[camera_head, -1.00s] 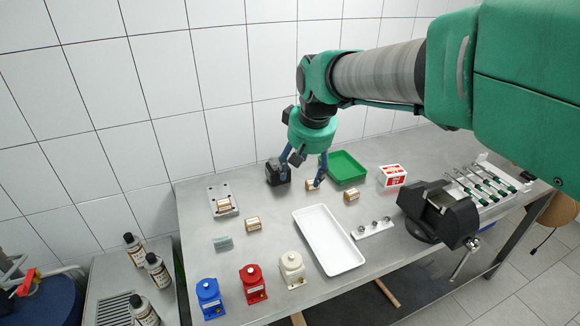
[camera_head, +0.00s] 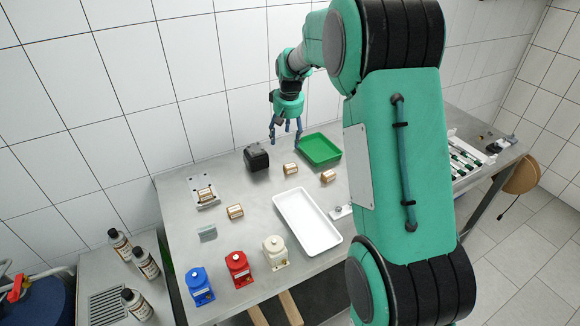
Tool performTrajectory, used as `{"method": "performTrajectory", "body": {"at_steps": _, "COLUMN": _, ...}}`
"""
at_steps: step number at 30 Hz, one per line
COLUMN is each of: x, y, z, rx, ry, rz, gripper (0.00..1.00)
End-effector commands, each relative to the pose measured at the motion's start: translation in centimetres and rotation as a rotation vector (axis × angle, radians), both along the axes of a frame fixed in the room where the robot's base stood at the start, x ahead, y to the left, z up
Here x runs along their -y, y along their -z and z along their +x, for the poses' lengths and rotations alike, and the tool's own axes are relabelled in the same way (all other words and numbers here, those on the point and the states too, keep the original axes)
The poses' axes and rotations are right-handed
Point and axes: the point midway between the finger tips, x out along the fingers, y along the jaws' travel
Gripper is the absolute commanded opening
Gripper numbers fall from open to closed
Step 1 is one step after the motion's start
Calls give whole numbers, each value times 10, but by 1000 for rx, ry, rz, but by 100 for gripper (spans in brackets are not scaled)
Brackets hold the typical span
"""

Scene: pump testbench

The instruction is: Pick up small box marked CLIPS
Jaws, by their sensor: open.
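Several small tan boxes with pale labels lie on the bench, and their lettering is too small to read, so I cannot tell which is marked CLIPS. One small box (camera_head: 290,169) is right of the black block, another small box (camera_head: 328,176) is by the green tray, a third small box (camera_head: 235,211) is left of the white tray. Another small box (camera_head: 206,194) rests on a grey metal plate (camera_head: 196,184). My gripper (camera_head: 285,140) points down with fingers spread, empty, apparently above the bench near the back, behind the first box.
A black block (camera_head: 256,157), green tray (camera_head: 320,149) and white tray (camera_head: 291,200) surround the boxes. Blue (camera_head: 200,286), red (camera_head: 238,269) and cream (camera_head: 275,253) pump-like units line the front.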

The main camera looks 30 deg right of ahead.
Motion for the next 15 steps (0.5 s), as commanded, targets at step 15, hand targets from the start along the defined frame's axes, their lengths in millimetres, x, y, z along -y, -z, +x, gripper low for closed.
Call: {"method": "performTrajectory", "body": {"at_steps": 15, "x": 50, "y": 66, "z": 46, "rx": -44, "ry": 12, "rz": 13, "gripper": 65}}
